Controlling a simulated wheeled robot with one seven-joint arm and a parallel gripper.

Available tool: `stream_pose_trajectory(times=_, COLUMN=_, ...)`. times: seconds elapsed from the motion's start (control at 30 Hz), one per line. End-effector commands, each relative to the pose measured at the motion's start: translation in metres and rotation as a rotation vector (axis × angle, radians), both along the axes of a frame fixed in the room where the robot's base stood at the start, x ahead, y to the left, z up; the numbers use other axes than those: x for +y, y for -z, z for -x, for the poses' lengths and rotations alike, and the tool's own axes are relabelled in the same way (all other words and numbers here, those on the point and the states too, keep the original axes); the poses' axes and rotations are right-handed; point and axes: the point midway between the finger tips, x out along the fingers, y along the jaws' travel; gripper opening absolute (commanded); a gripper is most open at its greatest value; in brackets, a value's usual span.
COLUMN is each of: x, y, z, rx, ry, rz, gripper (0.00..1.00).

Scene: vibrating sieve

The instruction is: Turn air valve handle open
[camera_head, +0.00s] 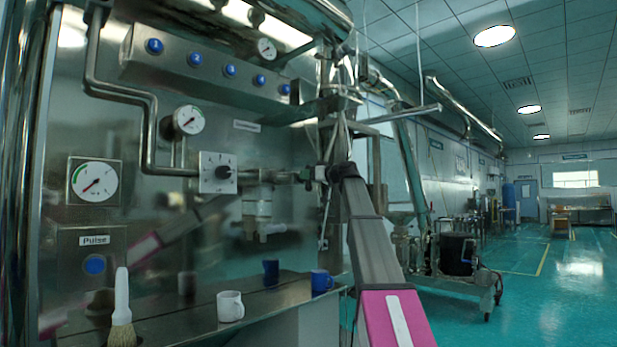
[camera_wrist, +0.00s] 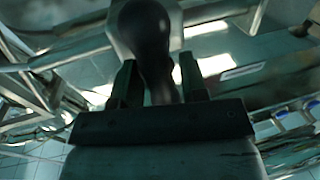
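In the wrist view the air valve handle (camera_wrist: 152,45) is a dark, rounded lever on a pale metal body. Its lower end reaches down between the two dark fingers of my gripper (camera_wrist: 160,82). The fingers stand apart, one on each side of the handle, with a small gap showing on the left side. Contact on the right side is hard to make out. In the head view my gripper (camera_head: 325,173) is at the right end of the horizontal pipe on the steel panel. It largely hides the handle there.
The steel panel carries a square dial (camera_head: 218,173), round gauges (camera_head: 189,120) and a row of blue buttons (camera_head: 195,59). Open floor (camera_head: 560,280) lies to the right.

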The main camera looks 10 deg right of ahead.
Motion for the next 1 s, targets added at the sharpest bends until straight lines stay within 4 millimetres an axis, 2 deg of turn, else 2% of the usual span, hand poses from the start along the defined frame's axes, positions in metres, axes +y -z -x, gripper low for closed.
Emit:
stream_pose_trajectory(times=0.03, x=-0.0001, y=0.0, z=0.0001, rx=0.0, ry=0.0, rz=0.0, gripper=0.23)
stream_pose_trajectory(times=0.1, x=-0.0001, y=0.0, z=0.0001, rx=0.0, ry=0.0, rz=0.0, gripper=0.0)
stream_pose_trajectory(times=0.57, x=-0.0009, y=0.0004, z=-0.0002, rx=0.046, ry=-0.001, rz=-0.063, gripper=0.01)
stream_pose_trajectory(times=1.0, x=-0.0044, y=0.0021, z=-0.0025, rx=0.26, ry=-0.001, rz=-0.358, gripper=0.01)
